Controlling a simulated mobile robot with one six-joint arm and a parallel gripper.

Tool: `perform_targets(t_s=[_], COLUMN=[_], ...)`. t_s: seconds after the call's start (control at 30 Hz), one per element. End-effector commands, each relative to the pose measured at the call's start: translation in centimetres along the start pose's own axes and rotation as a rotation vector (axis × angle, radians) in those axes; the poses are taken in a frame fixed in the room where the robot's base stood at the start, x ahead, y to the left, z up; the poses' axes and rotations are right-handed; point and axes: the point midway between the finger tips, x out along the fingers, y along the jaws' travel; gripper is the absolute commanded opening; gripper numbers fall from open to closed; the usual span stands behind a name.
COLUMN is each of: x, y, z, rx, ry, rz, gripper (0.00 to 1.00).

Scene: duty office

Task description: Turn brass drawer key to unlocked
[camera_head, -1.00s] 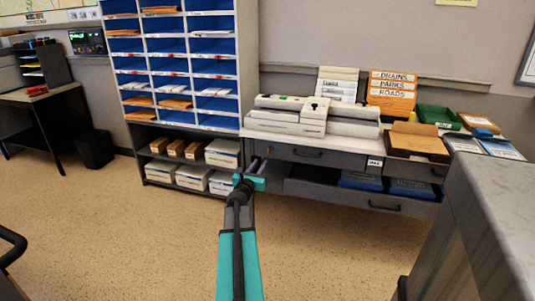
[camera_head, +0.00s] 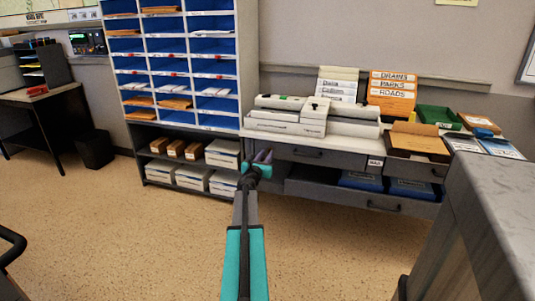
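My gripper (camera_head: 262,157) is at the left end of the grey drawer unit under the counter. Its two purple-grey fingers are small here, and I cannot tell how far apart they are. The brass drawer key is not visible; it may be hidden behind my gripper or too small to see. The upper left drawer front (camera_head: 318,156) with a dark handle is closed, just right of my gripper.
The counter (camera_head: 349,142) holds white binders (camera_head: 290,115), an orange stack labelled DRAINS, PARKS, ROADS (camera_head: 391,95) and a green tray (camera_head: 437,116). A pigeonhole cabinet (camera_head: 248,60) stands left. A grey block (camera_head: 490,215) fills the near right. Floor in front of the drawers is clear.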

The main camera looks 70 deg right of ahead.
Motion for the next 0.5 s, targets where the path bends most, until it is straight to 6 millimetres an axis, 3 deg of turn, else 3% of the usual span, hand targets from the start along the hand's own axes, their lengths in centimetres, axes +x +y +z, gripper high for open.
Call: perform_targets(t_s=[0.2, 0.5], x=[2.0, 3.0], y=[0.0, 0.0], z=[0.0, 0.0], rx=[0.0, 0.0], ry=[0.0, 0.0], rz=[0.0, -0.001], gripper=[0.23, 0.23])
